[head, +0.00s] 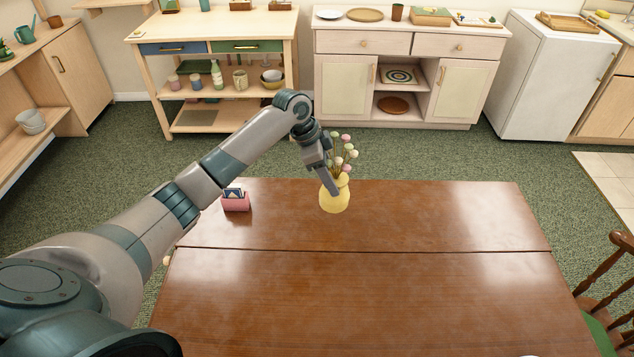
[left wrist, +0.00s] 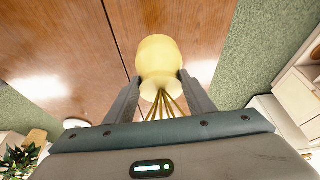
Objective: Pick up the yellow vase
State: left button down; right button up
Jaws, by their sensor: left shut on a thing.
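The yellow vase (head: 334,198) is at the far edge of the brown wooden table (head: 360,285) in the head view, with stems and pink, white and green round flowers in it. My left gripper (head: 334,185) reaches down to it from the upper left, with its fingers at the vase's neck. In the left wrist view the vase (left wrist: 160,58) sits between the two fingers of my left gripper (left wrist: 158,84), which are shut on it. I cannot tell whether the vase touches the table. My right gripper is in neither view.
A pink holder (head: 236,203) with dark cards stands left of the vase on the table. The rest of the tabletop is mostly clear. A wooden chair (head: 605,285) is at the right edge. Beyond the carpet stand a shelf unit (head: 215,115), a cabinet (head: 355,95) and a white fridge (head: 545,85).

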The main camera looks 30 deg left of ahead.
aim_at(346, 172)
pick_arm(q)
jog(key=d+r, duration=0.1)
jog(key=d+r+b, duration=0.1)
jog(key=d, duration=0.1)
jog(key=s+d+r, duration=0.1)
jog(key=d, duration=0.1)
jog(key=shift+d+r, duration=0.2)
dwell(0.5)
